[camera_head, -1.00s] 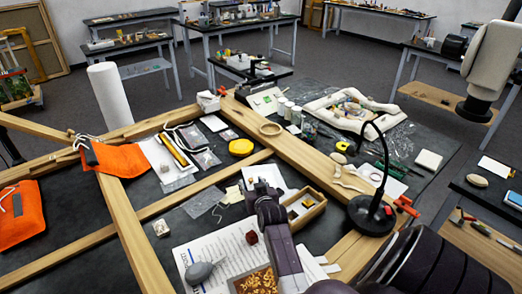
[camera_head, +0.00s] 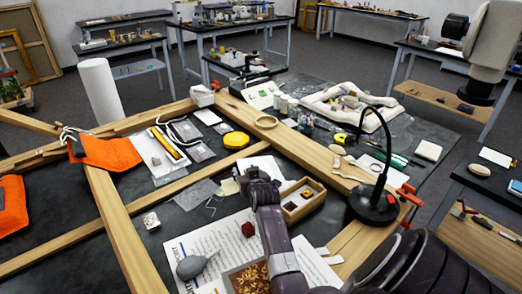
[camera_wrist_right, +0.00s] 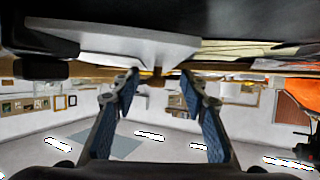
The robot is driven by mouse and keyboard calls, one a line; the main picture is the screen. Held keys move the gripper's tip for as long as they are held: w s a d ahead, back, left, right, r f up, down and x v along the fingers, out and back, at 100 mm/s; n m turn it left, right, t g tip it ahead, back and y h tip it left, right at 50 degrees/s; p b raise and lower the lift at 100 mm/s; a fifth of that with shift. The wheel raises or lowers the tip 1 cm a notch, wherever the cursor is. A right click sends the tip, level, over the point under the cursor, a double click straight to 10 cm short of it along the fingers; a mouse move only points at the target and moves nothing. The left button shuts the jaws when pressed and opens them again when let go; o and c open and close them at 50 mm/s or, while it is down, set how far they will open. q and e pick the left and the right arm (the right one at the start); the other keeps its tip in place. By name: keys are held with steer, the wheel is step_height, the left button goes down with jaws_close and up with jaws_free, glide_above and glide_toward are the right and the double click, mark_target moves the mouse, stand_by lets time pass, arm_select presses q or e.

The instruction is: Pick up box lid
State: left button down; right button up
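My right gripper (camera_head: 252,178) reaches in from the lower right of the head view, over the worktable beside a small open wooden box with compartments (camera_head: 303,203). In the wrist view its two blue-padded fingers (camera_wrist_right: 158,82) stand apart, with nothing clearly held between them. A white flat piece (camera_head: 262,164) lies just behind the gripper and is partly hidden by it; I cannot tell whether it is the box lid. A pale grey flat slab (camera_wrist_right: 120,42) hangs large in the upper wrist view, close to the fingers. My left gripper is not in view.
Long wooden frame bars (camera_head: 125,232) cross the table. A black lamp (camera_head: 374,204) stands right of the box. A grey blower bulb (camera_head: 193,266), a dark red cube (camera_head: 248,229) and a tray of gold flakes (camera_head: 247,280) lie in front.

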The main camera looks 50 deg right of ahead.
jaws_close()
